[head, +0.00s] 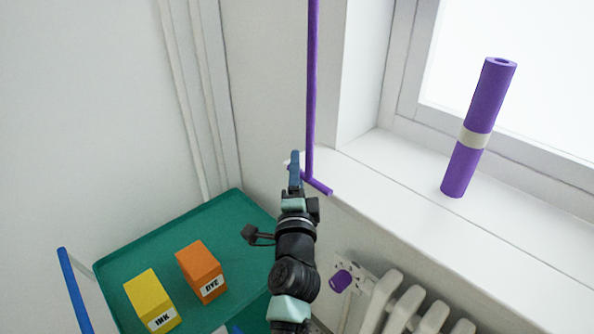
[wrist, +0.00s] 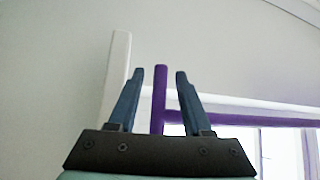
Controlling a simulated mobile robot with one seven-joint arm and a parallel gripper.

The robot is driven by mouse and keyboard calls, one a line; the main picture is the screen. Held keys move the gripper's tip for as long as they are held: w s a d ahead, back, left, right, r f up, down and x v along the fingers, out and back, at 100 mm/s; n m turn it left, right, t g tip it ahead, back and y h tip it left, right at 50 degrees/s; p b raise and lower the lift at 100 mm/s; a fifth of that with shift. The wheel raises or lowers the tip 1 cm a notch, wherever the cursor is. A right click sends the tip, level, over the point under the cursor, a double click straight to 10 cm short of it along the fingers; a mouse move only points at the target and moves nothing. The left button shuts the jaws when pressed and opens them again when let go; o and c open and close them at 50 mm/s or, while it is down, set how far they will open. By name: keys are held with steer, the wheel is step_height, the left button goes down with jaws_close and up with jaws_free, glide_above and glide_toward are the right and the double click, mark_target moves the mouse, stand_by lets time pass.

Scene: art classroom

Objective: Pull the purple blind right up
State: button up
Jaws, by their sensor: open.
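A thin purple upright strip (head: 312,90) hangs by the window reveal. A short purple bar (head: 320,186) crosses its lower end; I take these as parts of the blind. My gripper (head: 295,155) is beside the strip's lower end, pointing up. In the wrist view my gripper (wrist: 158,72) is open, with a purple upright piece (wrist: 159,98) between its fingers, touching neither visibly. A long purple level bar (wrist: 240,118) runs right from there, above a bright window. Depth between fingers and purple piece is hard to tell.
A purple roll with a pale band (head: 486,110) stands on the white sill (head: 400,180). A radiator (head: 400,310) and purple knob (head: 341,281) lie below. A green tray (head: 220,210) holds yellow INK (head: 150,298) and orange DYE (head: 201,268) boxes. A white post (wrist: 117,80) is left of my fingers.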

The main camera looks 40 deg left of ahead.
jaws_close()
stand_by(1.4)
